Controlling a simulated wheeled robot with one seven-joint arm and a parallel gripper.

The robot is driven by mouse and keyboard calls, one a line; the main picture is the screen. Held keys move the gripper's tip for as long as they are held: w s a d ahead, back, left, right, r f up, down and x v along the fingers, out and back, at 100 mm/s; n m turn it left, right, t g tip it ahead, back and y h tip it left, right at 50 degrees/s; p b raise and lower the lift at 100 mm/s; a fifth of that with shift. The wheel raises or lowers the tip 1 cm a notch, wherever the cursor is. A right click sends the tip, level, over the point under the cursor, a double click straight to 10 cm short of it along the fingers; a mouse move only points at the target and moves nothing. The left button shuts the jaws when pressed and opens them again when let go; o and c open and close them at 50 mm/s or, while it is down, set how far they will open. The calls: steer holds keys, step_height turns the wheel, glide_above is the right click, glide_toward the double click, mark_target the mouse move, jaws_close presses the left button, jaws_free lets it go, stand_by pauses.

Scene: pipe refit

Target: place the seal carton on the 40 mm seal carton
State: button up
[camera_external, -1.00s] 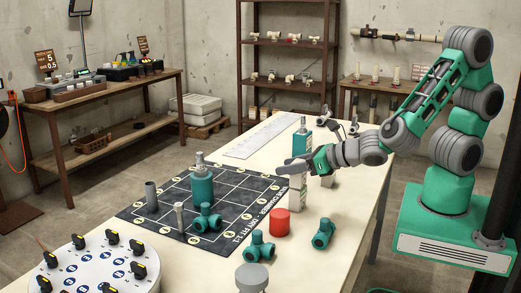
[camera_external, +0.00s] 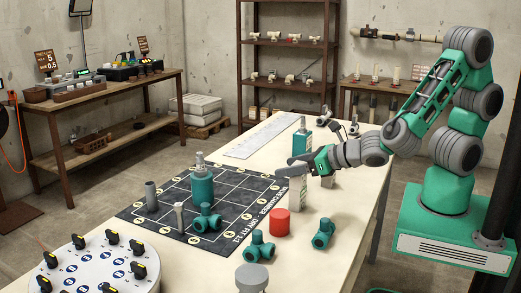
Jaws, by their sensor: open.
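A pale, upright carton-like stack (camera_external: 298,192) stands on the table at the right edge of the dark mat. My gripper (camera_external: 298,161) is just above its top, with the jaws open. The gripper covers part of the top, so I cannot tell whether it touches. The stack could be the seal carton on the 40 mm seal carton, but the seam and labels are too small to tell. Another pale block (camera_external: 327,181) shows partly behind my gripper, to the right.
A red cylinder (camera_external: 279,222) and teal pipe fittings (camera_external: 323,233) stand in front of the stack. A teal bottle (camera_external: 202,185) and grey tubes (camera_external: 151,196) stand on the dark mat (camera_external: 238,228). Another teal bottle (camera_external: 301,140) is behind my gripper.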

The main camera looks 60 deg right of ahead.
steer(key=p+v, duration=0.1)
steer(key=v, duration=1)
steer(key=s+d+f+m+g+h, duration=0.1)
steer(key=d+f+m+g, duration=0.3)
steer(key=m, duration=0.6)
steer(key=d+f+m+g+h, duration=0.1)
steer(key=d+m+g, duration=0.2)
steer(key=d+m, duration=0.5)
steer(key=s+d+r+m+g, duration=0.1)
steer(key=m, duration=0.5)
steer(key=s+r+m+g+y, duration=0.1)
steer(key=m, duration=0.5)
steer(key=s+d+r+m+g+y, duration=0.1)
steer(key=m, duration=0.5)
steer(key=shift+s+d+r, duration=0.3)
steer(key=shift+d+r, duration=0.05)
